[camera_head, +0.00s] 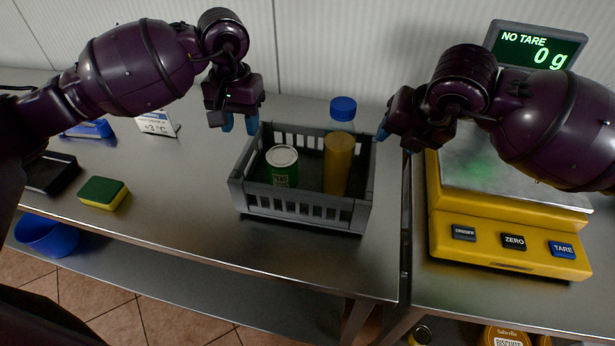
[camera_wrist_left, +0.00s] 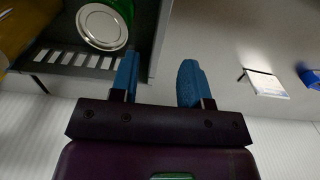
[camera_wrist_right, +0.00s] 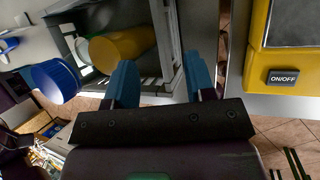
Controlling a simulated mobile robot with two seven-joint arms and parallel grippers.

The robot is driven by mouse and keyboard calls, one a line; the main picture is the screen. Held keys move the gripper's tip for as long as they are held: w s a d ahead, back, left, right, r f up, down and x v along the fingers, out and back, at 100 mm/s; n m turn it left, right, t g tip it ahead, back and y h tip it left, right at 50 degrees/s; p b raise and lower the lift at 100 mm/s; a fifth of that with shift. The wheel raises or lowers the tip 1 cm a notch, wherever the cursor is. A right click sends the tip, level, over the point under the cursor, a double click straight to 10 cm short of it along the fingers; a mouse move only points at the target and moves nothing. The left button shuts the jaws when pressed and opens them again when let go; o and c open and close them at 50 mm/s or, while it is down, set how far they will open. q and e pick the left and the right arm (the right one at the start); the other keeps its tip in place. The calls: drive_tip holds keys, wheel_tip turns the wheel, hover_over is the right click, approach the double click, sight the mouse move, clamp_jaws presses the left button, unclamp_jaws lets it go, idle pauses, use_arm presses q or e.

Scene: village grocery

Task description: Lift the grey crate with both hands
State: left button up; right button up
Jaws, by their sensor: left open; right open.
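The grey crate (camera_head: 300,203) stands on the steel table with slatted walls. It holds a green can (camera_head: 283,166) with a pale lid and a yellow bottle (camera_head: 338,160) with a blue cap. My left gripper (camera_head: 238,124) is open above the crate's left side; in the left wrist view the crate wall (camera_wrist_left: 150,45) is beside one blue finger, and I cannot tell if it lies between the fingers. My right gripper (camera_head: 383,130) is open by the crate's right end. In the right wrist view the crate's end wall (camera_wrist_right: 165,40) lies ahead, between the finger directions.
A yellow scale (camera_head: 500,243) reading 0 g stands close on the right, across a narrow gap. A sponge (camera_head: 103,193), a dark tray (camera_head: 50,173) and a small temperature sign (camera_head: 157,124) are on the left. The table front (camera_head: 200,225) is clear.

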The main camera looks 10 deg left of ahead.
sight(248, 159)
use_arm(q)
wheel_tip(248, 159, down, 11)
drive_tip(key=shift+r, duration=0.15)
use_arm(e)
drive_tip(key=x, duration=1)
drive_tip(key=shift+w+a+f, duration=0.1)
drive_tip(key=shift+a+f, duration=0.05)
drive_tip(key=shift+f, duration=0.2)
use_arm(q)
drive_tip(key=shift+c, duration=0.3)
use_arm(e)
drive_tip(key=shift+c, duration=0.3)
use_arm(q)
drive_tip(key=c, duration=0.7)
use_arm(e)
drive_tip(key=c, duration=0.7)
use_arm(q)
clamp_jaws()
use_arm(e)
clamp_jaws()
